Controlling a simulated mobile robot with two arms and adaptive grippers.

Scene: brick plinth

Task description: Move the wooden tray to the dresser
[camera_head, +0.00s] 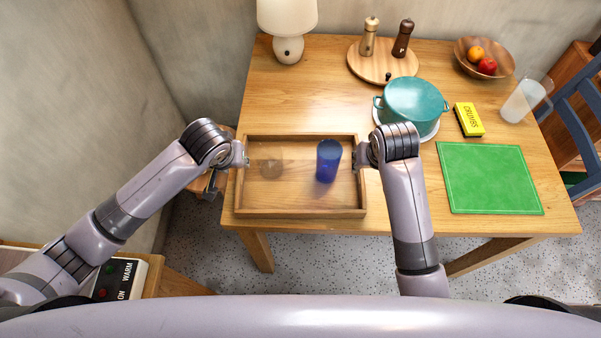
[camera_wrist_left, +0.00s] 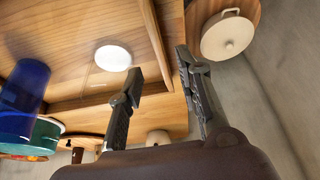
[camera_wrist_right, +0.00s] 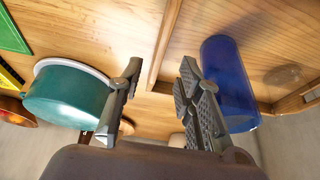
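The wooden tray (camera_head: 300,213) lies on the left part of the wooden table (camera_head: 320,95), near its front edge. A blue cup (camera_head: 328,162) and a clear glass (camera_head: 271,168) stand inside it. My left gripper (camera_head: 244,155) is at the tray's left wall. In the left wrist view its fingers (camera_wrist_left: 160,76) are apart, with the wall (camera_wrist_left: 157,42) running between them. My right gripper (camera_head: 362,155) is at the right wall. In the right wrist view its fingers (camera_wrist_right: 160,74) are also apart, on either side of the wall (camera_wrist_right: 164,48). The dresser cannot be made out for certain.
A teal pot (camera_head: 412,101), yellow sponge (camera_head: 468,119) and green mat (camera_head: 489,178) lie right of the tray. A lamp (camera_head: 288,28), mill board (camera_head: 383,62), fruit bowl (camera_head: 484,57) and pitcher (camera_head: 523,101) stand farther off. A blue chair (camera_head: 577,108) is at right.

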